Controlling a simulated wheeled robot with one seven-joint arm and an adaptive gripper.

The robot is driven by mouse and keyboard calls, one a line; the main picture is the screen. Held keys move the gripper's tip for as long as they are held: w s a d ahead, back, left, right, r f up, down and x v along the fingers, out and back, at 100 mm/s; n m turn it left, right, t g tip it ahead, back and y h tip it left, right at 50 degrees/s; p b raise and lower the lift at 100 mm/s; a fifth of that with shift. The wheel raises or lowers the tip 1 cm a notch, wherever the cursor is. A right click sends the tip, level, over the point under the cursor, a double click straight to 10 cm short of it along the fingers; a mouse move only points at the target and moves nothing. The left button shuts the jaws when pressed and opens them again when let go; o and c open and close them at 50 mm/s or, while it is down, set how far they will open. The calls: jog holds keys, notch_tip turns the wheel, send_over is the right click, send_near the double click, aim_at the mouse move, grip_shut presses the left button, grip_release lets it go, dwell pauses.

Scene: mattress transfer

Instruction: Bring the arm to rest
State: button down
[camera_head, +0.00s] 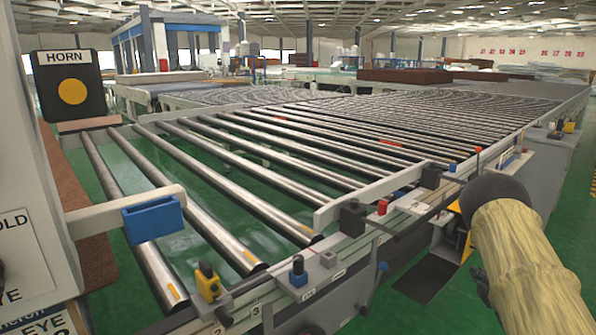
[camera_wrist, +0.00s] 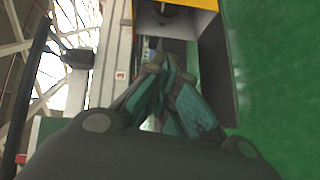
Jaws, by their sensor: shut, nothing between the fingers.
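My arm reaches in from the lower right of the head view, in a beige sleeve with a dark rounded joint, beside the right side of the roller conveyor (camera_head: 345,285). The wrist view shows my gripper (camera_wrist: 163,70), with its dark and teal fingers drawn together and nothing between them. The fingers appear apart from the grey box with a yellow edge (camera_wrist: 215,60) ahead of them. In the head view I cannot make out the fingers clearly.
A HORN button box (camera_head: 70,85) stands at the left. A blue bracket (camera_head: 152,218) sits over the near rollers. Green floor (camera_wrist: 275,80) lies open to the right.

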jog(key=s+a+f+m+g, duration=0.75)
jog(key=s+a+f, duration=0.95)
jog(key=f, duration=0.3)
jog(key=s+a+f+m+g+y, duration=0.1)
jog(key=s+a+f+m+g, duration=0.15)
jog(key=s+a, duration=0.7)
jog(key=s+a+f+m+g+y, duration=0.1)
jog(key=s+a+f+m+g, duration=0.2)
jog(key=s+a, duration=0.7)
jog(key=s+a+r+m+g+y, duration=0.1)
jog(key=s+a+g, duration=0.15)
jog(key=s, duration=0.75)
jog(key=s+a+m+g, duration=0.1)
jog(key=s+a, duration=0.3)
jog(key=s, duration=0.5)
notch_tip(320, 180, up, 22)
jog(key=p, duration=2.1)
jog(key=shift+f, duration=0.15)
